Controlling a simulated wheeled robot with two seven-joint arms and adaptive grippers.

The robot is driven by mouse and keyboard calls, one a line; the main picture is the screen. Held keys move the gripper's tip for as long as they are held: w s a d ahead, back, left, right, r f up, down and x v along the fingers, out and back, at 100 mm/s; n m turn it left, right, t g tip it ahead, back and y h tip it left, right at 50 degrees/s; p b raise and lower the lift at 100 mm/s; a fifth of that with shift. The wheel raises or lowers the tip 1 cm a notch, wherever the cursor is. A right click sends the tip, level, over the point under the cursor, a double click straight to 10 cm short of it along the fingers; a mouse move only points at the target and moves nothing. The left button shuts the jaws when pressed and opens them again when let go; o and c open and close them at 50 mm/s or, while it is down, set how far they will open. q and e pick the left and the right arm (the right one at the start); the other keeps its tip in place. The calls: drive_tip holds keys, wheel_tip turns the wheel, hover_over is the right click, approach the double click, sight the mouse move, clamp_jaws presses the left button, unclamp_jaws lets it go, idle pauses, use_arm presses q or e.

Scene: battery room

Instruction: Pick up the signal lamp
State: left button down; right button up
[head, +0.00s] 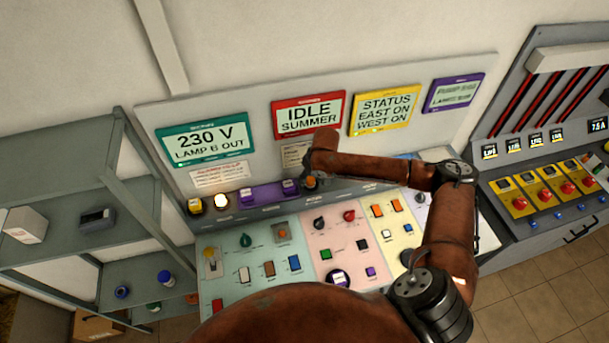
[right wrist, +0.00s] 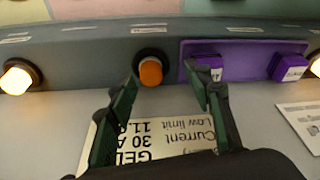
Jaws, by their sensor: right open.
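The signal lamp, taken to be the orange cylindrical lamp (right wrist: 150,72), sits in a black round collar on the grey ledge in the right wrist view. In the head view a small part of it (head: 311,184) shows just below my right wrist. My right gripper (right wrist: 162,80) is open and empty, with its green-padded fingers either side of the lamp in the picture. The lamp appears at or just beyond the fingertips, nearer the left finger; I cannot tell any contact. In the head view my right arm hides most of this gripper. My left gripper is not in view.
Beside the lamp is a purple panel (right wrist: 243,60) with two buttons. A lit lamp (right wrist: 18,77) stands on its other side. Another lit lamp (head: 221,202) is farther left in the head view. Below is the coloured control desk (head: 262,268); behind are wall displays (head: 308,115). Shelves (head: 60,190) stand left.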

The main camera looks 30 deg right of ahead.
sight(311, 178)
drive_tip(key=shift+w+d+f+m+p, duration=0.2)
drive_tip(key=shift+w+d+f, duration=0.05)
drive_tip(key=shift+w+d, duration=0.3)
drive_tip(key=shift+w+d+f+m+p, duration=0.25)
drive_tip(key=shift+w+d, duration=0.15)
drive_tip(key=shift+w, duration=0.2)
drive_tip(key=p+x, duration=0.1)
drive_tip(key=x, duration=0.3)
drive_tip(key=shift+w+f, duration=0.15)
drive_tip(key=shift+f, duration=0.05)
drive_tip(key=shift+f+p, duration=0.2)
drive_tip(key=shift+p, duration=0.1)
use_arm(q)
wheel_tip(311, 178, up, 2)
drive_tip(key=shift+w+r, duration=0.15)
use_arm(e)
drive_tip(key=shift+d, duration=0.1)
drive_tip(key=shift+c, duration=0.4)
drive_tip(key=c, duration=1.2)
